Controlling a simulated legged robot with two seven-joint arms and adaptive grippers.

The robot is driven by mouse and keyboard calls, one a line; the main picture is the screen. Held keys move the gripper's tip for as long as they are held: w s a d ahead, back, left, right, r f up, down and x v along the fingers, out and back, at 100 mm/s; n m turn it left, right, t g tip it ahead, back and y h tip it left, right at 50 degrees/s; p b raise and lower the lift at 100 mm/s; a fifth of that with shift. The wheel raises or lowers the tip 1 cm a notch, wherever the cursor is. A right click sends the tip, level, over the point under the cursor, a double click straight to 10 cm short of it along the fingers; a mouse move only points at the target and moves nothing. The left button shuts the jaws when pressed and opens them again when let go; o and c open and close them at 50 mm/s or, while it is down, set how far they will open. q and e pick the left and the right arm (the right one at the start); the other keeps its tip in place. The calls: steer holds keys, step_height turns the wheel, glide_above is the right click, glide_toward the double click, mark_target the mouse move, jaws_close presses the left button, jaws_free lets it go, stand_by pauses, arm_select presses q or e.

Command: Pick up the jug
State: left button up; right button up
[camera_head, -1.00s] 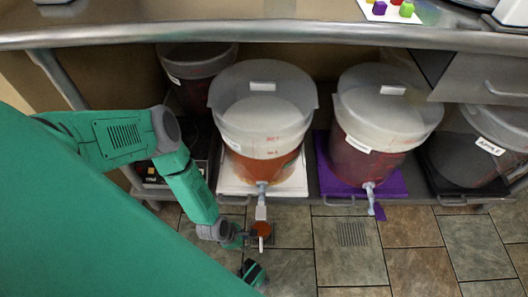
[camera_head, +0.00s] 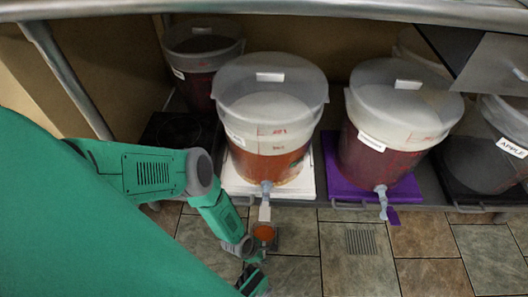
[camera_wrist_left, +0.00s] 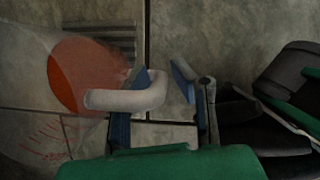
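The jug (camera_head: 264,233), clear with orange liquid in it, is below the tap of the orange-filled bucket. In the left wrist view the jug (camera_wrist_left: 82,75) is at the left, with its pale handle (camera_wrist_left: 118,99) pointing right. My left gripper (camera_head: 249,246) is at the jug's handle side. In the left wrist view its blue fingertips (camera_wrist_left: 162,82) are apart, with the outer bar of the handle between them and one finger inside the loop. A gap shows beside the right finger. I cannot make out my right gripper.
The orange-filled bucket (camera_head: 268,160) stands on a white board (camera_head: 230,182) under a metal counter (camera_head: 300,8). A dark red bucket (camera_head: 375,160) stands on a purple board (camera_head: 332,170) to its right. Tiled floor (camera_head: 290,275) lies in front.

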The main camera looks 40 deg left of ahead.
arm_select(q)
steer(key=shift+d+r, duration=0.1)
steer(key=shift+d, duration=0.05)
jaws_close()
steer(key=shift+a, duration=0.25)
arm_select(e)
steer(key=shift+d, duration=0.15)
arm_select(q)
steer(key=shift+r, duration=0.1)
steer(key=shift+r+p, duration=1.2)
steer(key=shift+r, duration=0.4)
steer(key=s+a, duration=1)
steer(key=s, duration=0.1)
steer(key=shift+a, duration=0.25)
steer(key=shift+s+a+b, duration=0.35)
steer(key=shift+s+a, duration=0.55)
arm_select(e)
steer(key=shift+r, duration=0.8)
